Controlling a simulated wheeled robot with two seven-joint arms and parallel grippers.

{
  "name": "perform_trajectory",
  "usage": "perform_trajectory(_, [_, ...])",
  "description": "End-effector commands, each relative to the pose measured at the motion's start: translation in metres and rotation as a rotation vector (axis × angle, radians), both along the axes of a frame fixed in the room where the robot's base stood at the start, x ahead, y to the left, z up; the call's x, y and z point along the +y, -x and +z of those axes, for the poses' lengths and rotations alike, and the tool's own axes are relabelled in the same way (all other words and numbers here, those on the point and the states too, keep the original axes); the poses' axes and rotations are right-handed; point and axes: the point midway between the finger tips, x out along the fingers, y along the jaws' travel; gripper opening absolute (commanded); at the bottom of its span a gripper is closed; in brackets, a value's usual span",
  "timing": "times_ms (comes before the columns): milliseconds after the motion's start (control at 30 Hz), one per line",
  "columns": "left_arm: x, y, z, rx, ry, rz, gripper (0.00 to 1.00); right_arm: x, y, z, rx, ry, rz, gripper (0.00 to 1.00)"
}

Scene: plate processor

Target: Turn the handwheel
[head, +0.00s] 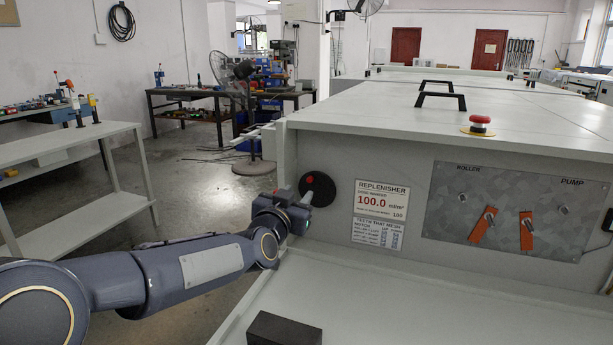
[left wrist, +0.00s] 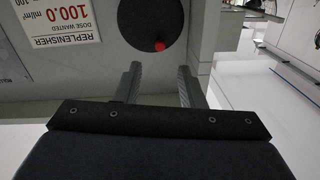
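The handwheel (head: 322,190) is a black disc on the front panel of the white machine, with a small red knob (head: 309,180) on its face. In the left wrist view the handwheel (left wrist: 148,18) fills the top middle, and its red knob (left wrist: 159,46) shows near its lower edge. My left gripper (head: 308,198) is in front of the handwheel's lower left part in the head view. In the left wrist view its two fingers (left wrist: 158,78) are apart with nothing between them, and the knob lies beyond the gap. My right gripper does not show.
A replenisher display (head: 382,198) reading 100.0 is right of the handwheel. Further right is a panel (head: 470,188) with orange-marked switches. A red stop button (head: 479,122) sits on the machine top. A black block (head: 285,328) lies on the front ledge. Open floor lies left of the machine.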

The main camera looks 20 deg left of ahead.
Motion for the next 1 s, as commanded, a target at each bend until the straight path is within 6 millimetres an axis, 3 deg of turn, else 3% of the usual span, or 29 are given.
perform_trajectory(500, [0.001,-0.07,-0.001,0.0,-0.005,0.0,0.36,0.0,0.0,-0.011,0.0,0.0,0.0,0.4])
perform_trajectory(867, [0.001,-0.076,-0.001,0.0,-0.003,0.0,0.36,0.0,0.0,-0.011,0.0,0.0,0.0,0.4])
perform_trajectory(1000, [0.001,-0.075,-0.001,0.0,-0.003,0.0,0.17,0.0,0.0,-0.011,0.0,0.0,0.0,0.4])
